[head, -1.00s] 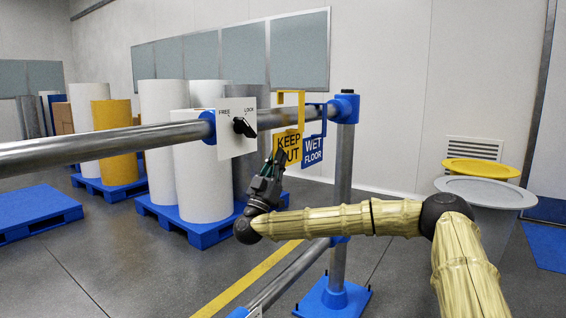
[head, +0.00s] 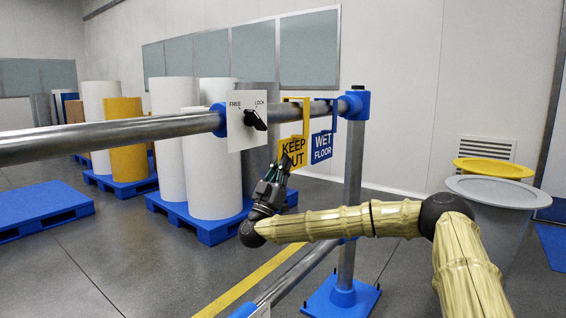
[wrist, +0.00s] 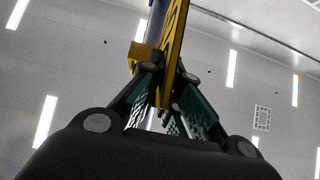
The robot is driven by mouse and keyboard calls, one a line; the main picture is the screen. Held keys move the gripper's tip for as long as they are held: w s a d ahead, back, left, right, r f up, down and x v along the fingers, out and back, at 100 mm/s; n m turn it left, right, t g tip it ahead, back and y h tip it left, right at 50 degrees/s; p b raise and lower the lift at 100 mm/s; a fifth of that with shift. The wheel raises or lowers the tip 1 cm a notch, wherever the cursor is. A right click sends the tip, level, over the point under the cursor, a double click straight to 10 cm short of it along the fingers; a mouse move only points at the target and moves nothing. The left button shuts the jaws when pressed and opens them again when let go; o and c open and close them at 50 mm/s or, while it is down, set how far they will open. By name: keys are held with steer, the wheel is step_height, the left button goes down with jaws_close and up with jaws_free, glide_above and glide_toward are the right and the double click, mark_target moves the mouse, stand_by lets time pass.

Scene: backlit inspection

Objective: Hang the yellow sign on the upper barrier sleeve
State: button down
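The yellow KEEP OUT sign (head: 291,149) is at the upper metal rail (head: 150,131), left of the blue WET FLOOR sign (head: 321,146). Its yellow hook (head: 305,112) reaches above the rail; I cannot tell whether it touches. My gripper (head: 283,168) is at the sign's lower edge. In the wrist view, the sign (wrist: 174,45) runs between my two fingertips (wrist: 168,76), which look closed on it. A white panel (head: 240,140) marked FREE and LOCK with a black knob (head: 254,120) sits on the rail to the left, before a blue collar (head: 219,118).
A post (head: 353,190) with a blue cap and blue base (head: 340,297) stands right of the signs. A lower rail (head: 300,270) slants beneath. Bins with grey (head: 495,189) and yellow (head: 492,167) tops stand right. Blue pallets (head: 210,228) with rolls lie behind the rail.

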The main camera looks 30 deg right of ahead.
steer(key=shift+f, duration=0.15)
steer(key=c, duration=1.6)
jaws_free()
steer(key=shift+o, duration=0.2)
steer(key=shift+a, duration=0.1)
steer(key=v, duration=1.1)
steer(key=shift+a+f, duration=0.15)
steer(key=shift+f, duration=0.25)
steer(key=shift+s+a, duration=0.1)
